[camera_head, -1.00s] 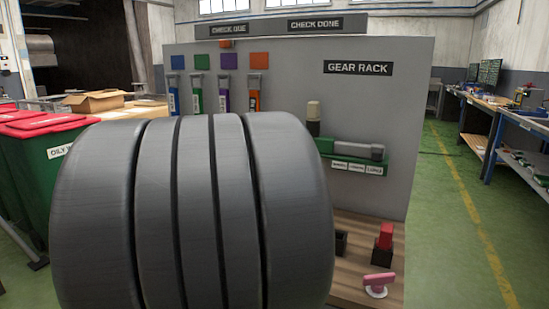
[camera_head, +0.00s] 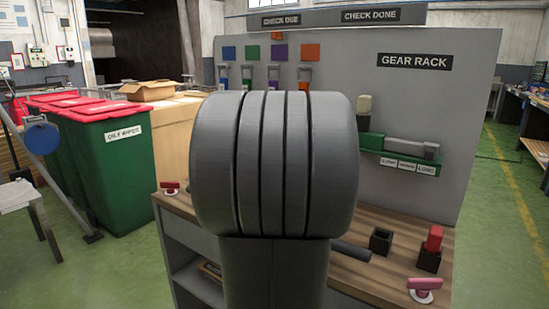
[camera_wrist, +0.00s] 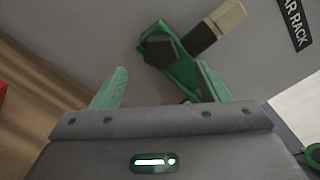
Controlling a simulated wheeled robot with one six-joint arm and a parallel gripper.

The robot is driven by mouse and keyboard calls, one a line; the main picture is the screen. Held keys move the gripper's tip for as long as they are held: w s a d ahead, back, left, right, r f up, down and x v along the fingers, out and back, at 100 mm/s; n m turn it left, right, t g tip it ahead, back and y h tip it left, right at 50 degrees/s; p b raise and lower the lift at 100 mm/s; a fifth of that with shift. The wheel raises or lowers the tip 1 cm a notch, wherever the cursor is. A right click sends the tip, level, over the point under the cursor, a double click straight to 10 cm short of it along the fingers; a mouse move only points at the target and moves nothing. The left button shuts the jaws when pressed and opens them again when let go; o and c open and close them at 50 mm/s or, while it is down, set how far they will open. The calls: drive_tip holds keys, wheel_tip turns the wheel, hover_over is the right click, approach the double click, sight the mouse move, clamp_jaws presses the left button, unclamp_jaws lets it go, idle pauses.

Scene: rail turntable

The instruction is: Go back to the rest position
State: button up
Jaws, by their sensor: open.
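My gripper (camera_wrist: 158,88) shows in the wrist view with its two green fingers apart and nothing between them. Beyond the fingers are the green shelf (camera_wrist: 172,62) and a beige-and-black handled item (camera_wrist: 218,27) on the grey panel. In the head view my own large grey arm link fills the middle and hides my gripper and part of the workbench (camera_head: 385,285). The gear rack panel (camera_head: 470,110) stands behind the arm, with the green shelf (camera_head: 372,146) on it.
Green bins with red lids (camera_head: 120,160) stand left.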

drive_tip(key=x, duration=0.5)
drive_tip(key=shift+w+d, duration=0.15)
drive_tip(key=shift+w, duration=0.05)
drive_tip(key=v, duration=1.4)
drive_tip(key=w+d+n+p, duration=0.7)
drive_tip(key=w+n+p, duration=0.4)
drive_tip(key=n, duration=0.9)
drive_tip(key=shift+w+d+p, duration=0.35)
drive_tip(key=shift+d+p, duration=0.05)
drive_tip(key=shift+p, duration=0.95)
